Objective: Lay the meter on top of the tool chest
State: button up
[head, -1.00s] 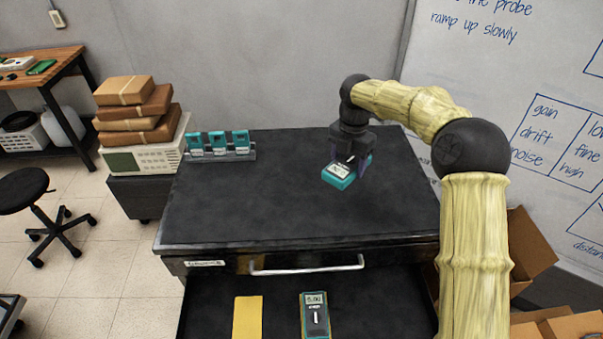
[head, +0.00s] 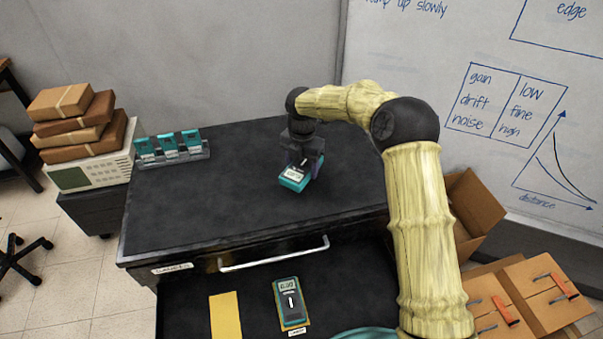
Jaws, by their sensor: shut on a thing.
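A teal meter with a pale display (head: 294,177) is at the right half of the black chest top. My gripper (head: 303,166) is shut on this meter, its fingers at the meter's far end. The meter is at or just above the surface; I cannot tell whether it touches. The tool chest (head: 210,220) has a flat black top and an open drawer below. A second, darker meter (head: 290,303) lies in the drawer on a yellow patch.
A rack of several small teal meters (head: 172,150) stands at the chest top's left back. A yellow card (head: 225,316) lies in the open drawer. Stacked brown parcels (head: 80,125) sit on an instrument at left. Cardboard boxes (head: 520,300) stand at right. The chest top's middle is clear.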

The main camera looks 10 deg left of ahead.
aim_at(301, 174)
jog(key=shift+a+f+p, duration=0.1)
jog(key=shift+f+p, duration=0.4)
jog(key=shift+f, duration=1.4)
jog(key=o, duration=1.2)
jog(key=shift+f, duration=0.1)
notch_tip(301, 174, up, 12)
jog(key=shift+r+b, duration=0.15)
jog(key=shift+b, duration=0.95)
